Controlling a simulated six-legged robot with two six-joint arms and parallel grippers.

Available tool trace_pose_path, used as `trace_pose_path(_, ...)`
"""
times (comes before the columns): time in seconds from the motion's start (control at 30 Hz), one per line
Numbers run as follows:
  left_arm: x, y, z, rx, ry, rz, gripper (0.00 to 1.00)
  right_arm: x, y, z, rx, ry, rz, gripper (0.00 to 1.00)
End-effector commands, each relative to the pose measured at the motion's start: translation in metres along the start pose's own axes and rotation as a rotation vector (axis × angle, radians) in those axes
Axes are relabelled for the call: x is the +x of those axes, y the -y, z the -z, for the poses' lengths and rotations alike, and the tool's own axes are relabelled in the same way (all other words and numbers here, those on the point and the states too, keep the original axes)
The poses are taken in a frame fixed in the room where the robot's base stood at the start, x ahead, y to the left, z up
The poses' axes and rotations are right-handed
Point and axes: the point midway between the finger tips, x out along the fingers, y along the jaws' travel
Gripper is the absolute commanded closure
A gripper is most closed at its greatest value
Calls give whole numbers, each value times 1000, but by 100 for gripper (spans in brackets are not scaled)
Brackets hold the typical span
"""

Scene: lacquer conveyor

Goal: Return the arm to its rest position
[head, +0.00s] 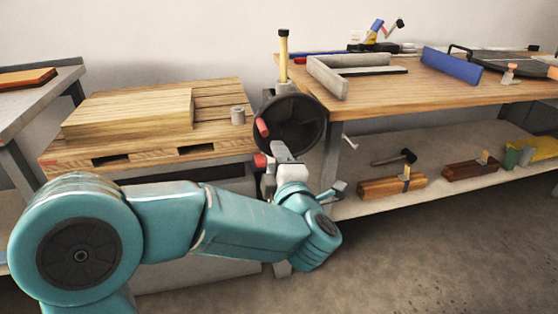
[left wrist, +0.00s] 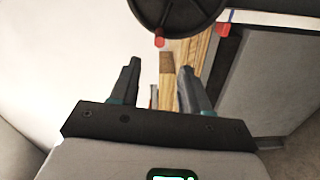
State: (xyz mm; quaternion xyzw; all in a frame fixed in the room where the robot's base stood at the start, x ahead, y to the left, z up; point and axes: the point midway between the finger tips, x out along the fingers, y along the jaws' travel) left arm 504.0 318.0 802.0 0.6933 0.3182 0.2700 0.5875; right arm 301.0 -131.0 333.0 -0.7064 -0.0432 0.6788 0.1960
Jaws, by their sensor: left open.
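My teal left arm (head: 240,228) reaches in from the left in the head view and bends up at its wrist. My left gripper (head: 283,152) is in front of the lower part of a black handwheel (head: 296,118). In the left wrist view, the left gripper (left wrist: 158,80) has its two dark fingers apart with nothing held between them. The handwheel (left wrist: 175,12) shows beyond the fingertips at the top of that view. Its red knob (head: 262,127) points left in the head view. My right gripper is not in view.
A wooden workbench (head: 440,85) with a blue block (head: 451,66) is at right. Its lower shelf (head: 440,192) holds wood blocks and a hammer. Floor is clear at lower right.

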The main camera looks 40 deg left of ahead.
Motion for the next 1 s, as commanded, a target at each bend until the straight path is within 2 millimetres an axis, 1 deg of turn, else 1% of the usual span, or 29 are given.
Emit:
trace_pose_path(0.03,-7,-1,0,1,2,0,54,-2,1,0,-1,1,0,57)
trace_pose_path(0.1,-13,-1,0,1,2,0,54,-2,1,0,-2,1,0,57)
trace_pose_path(0.2,-17,0,0,1,0,-1,54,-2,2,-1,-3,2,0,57)
trace_pose_path(0.67,-17,0,0,0,-1,0,54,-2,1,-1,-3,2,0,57)
trace_pose_path(0.77,-14,3,3,5,-11,5,54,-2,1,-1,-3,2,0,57)
trace_pose_path(0.83,-5,20,5,40,-32,28,54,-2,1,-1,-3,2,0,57)
trace_pose_path(0.87,0,33,4,68,-41,46,54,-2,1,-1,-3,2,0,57)
trace_pose_path(0.97,15,98,-1,219,-45,118,54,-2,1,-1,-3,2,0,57)
trace_pose_path(1.0,19,131,-9,295,-3,147,54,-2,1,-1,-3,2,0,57)
